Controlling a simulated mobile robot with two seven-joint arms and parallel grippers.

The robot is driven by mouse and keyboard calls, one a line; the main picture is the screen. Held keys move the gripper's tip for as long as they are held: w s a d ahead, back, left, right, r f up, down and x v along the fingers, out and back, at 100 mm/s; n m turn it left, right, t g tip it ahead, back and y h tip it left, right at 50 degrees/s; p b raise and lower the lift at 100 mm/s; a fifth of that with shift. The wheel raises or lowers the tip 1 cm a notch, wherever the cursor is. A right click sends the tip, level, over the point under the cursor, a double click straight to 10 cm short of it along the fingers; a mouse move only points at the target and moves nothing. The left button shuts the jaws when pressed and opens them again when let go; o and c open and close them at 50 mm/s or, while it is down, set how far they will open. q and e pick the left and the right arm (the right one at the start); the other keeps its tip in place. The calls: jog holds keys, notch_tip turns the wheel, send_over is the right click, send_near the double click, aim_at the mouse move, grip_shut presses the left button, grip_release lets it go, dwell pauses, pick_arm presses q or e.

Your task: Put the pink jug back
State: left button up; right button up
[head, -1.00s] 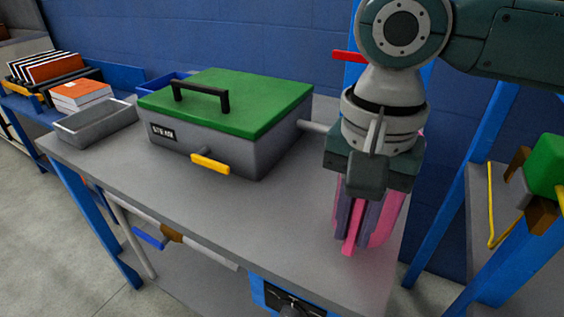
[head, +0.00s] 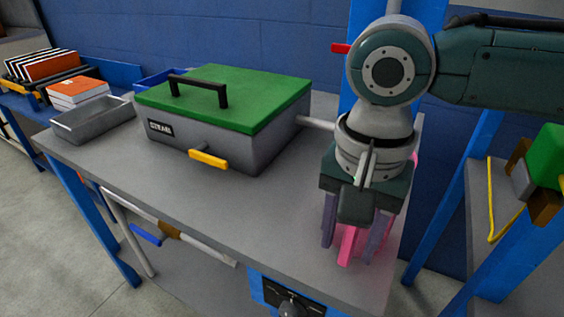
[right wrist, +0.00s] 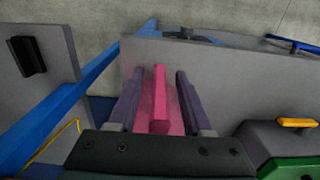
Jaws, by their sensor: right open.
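The pink jug (head: 348,245) is at the right end of the grey bench, mostly hidden behind my right gripper in the head view. It appears to stand on the bench top. My right gripper (head: 352,254) points down over it, with its two purple fingers spread. In the right wrist view, the jug's pink handle bar (right wrist: 160,95) lies between the fingers of the right gripper (right wrist: 160,74), with a gap visible on each side. My left gripper is not in view.
A grey steam box with a green lid (head: 240,97) and yellow handle stands on the bench (head: 240,220), left of the jug. A metal tray (head: 92,121) is at the far left. A blue post rises behind my arm. A separate shelf (head: 485,215) stands right.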

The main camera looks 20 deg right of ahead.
jog(key=shift+r, duration=0.1)
notch_tip(320, 180, up, 12)
jog(key=p, duration=0.3)
jog(key=shift+f, duration=0.2)
jog(key=shift+s+a, duration=0.1)
jog(key=shift+a, duration=0.1)
jog(key=s+a+f+n+t+y, duration=0.25)
jog(key=s+a+f+n, duration=0.25)
jog(key=s+a+n, duration=0.25)
jog(key=s+d+f+n+t+h, duration=0.1)
jog(key=s+d+f+n+h, duration=0.1)
jog(key=s+d+n, duration=0.2)
jog(key=s+d, duration=0.3)
jog(key=d, duration=0.1)
jog(key=shift+d+f, duration=0.15)
jog(key=shift+f, duration=0.05)
